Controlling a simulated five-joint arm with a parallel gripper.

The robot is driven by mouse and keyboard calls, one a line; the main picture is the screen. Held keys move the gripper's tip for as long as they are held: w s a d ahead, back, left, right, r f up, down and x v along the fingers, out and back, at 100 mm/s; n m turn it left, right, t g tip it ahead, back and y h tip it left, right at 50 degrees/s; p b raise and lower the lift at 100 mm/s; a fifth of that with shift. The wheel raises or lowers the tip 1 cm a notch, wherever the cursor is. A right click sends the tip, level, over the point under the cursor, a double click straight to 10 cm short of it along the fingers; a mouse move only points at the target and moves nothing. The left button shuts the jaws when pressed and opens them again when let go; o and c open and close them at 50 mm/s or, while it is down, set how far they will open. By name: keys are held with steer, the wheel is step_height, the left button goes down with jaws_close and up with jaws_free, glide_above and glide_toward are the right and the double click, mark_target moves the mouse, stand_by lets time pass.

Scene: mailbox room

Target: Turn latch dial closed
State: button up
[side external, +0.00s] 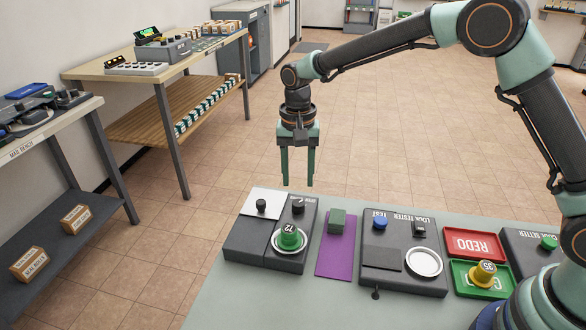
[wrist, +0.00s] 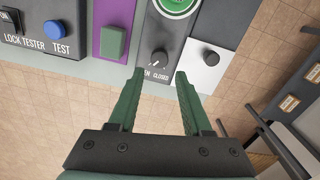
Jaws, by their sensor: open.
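The latch dial is a small black knob (wrist: 158,58) on a dark grey panel, with a label reading OPEN and CLOSED on the edge nearest my gripper in the wrist view. It also shows in the side view (side external: 298,207) at the panel's far edge. Which label it points to is too small to tell. My gripper (side external: 297,183) hangs fingers down above the far edge of the table, open and empty. In the wrist view its two green fingers (wrist: 160,75) lie on either side of the dial's label, apart from the dial.
A green cylinder marked 72 (side external: 288,236) stands in a white ring beside the dial. A white plate with a black knob (side external: 261,206) is to its left. A purple mat with a green block (side external: 337,221) and the lock tester (side external: 402,258) are to its right.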

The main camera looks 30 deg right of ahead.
mark_target(296, 203)
step_height(296, 203, down, 7)
steer(key=shift+d+r, duration=0.1)
steer(key=shift+r, duration=0.05)
jaws_close()
steer(key=shift+n, duration=0.3)
steer(key=n, duration=0.6)
steer(key=shift+n, duration=0.3)
steer(key=n, duration=0.6)
steer(key=shift+a+r+n, duration=0.1)
steer(key=shift+a+n, duration=0.1)
steer(key=shift+n, duration=0.2)
stand_by(0.3)
